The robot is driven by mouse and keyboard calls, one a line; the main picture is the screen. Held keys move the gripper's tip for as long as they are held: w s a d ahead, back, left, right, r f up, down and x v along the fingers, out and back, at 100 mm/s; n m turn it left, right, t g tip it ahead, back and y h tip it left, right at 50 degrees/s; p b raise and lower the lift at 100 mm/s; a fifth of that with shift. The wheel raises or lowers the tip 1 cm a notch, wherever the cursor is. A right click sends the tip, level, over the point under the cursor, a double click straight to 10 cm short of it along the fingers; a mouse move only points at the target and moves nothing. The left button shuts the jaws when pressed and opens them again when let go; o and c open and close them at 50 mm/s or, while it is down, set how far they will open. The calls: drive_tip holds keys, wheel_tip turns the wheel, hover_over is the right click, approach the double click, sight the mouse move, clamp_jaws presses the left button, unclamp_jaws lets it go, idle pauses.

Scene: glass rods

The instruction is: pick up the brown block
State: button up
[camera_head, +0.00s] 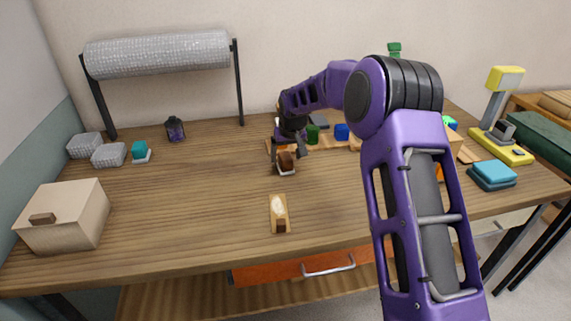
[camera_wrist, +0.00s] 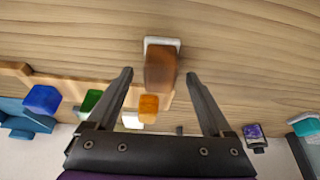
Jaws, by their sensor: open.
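The brown block (camera_head: 286,160) stands on a small white pad (camera_head: 287,172) near the middle of the table. In the wrist view the brown block (camera_wrist: 160,68) lies between the two fingertips, with the pad's white rim (camera_wrist: 162,41) showing beyond it. My gripper (camera_wrist: 160,75) is open, with a gap on each side of the block and no finger visibly touching it.
Orange (camera_wrist: 148,107), green (camera_wrist: 90,101) and blue (camera_wrist: 42,98) blocks are close by on a wooden rack. A wooden tray (camera_head: 287,213) lies in front. A purple lantern (camera_head: 175,129) and beige box (camera_head: 65,216) stand left. The table left of the block is clear.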

drive_tip(key=shift+x, duration=1.1)
clamp_jaws()
